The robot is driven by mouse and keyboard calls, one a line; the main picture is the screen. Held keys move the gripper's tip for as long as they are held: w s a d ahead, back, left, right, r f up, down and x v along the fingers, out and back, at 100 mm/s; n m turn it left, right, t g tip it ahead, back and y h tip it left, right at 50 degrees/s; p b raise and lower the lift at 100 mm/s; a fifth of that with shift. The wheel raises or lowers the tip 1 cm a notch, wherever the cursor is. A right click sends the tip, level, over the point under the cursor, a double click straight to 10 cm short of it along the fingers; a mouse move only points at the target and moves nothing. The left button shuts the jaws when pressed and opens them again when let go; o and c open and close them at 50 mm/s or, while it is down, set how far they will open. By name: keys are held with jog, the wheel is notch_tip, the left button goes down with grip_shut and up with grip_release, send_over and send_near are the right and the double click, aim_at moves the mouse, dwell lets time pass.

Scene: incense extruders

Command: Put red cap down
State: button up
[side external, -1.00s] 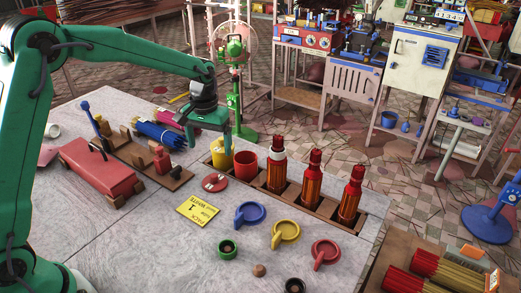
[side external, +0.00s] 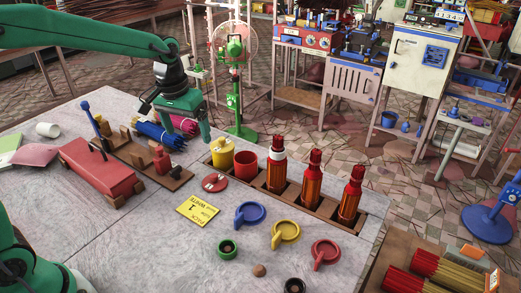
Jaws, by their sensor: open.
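A flat red disc-shaped cap (side external: 215,182) with pale marks on top lies on the grey table, in front of the canisters. A second red piece, a round lid with a handle (side external: 325,253), lies at the front right; I cannot tell which one the task means. My gripper (side external: 183,122) is open and empty. It hangs over the bundles of sticks, up and to the left of the red disc and apart from both red pieces. The red canister (side external: 245,163) stands open in the rack, beside the yellow canister (side external: 222,154).
Several red bottles (side external: 278,165) stand in the rack (side external: 327,209). A blue lid (side external: 250,214), a yellow lid (side external: 286,232) and a yellow card (side external: 198,210) lie on the table. A red box (side external: 98,171) and a wooden tray are at left. The front left of the table is clear.

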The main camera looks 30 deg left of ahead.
jog(key=s+r+m+t, duration=0.1)
jog(key=s+r+t, duration=0.1)
jog(key=s, duration=0.8)
jog(key=s+r+m+t, duration=0.1)
jog(key=s+r+t, duration=0.1)
jog(key=s, duration=0.8)
jog(key=shift+s+a+r, duration=0.2)
jog(key=shift+s+a, duration=0.1)
jog(key=shift+a, duration=0.05)
jog(key=shift+o, duration=0.2)
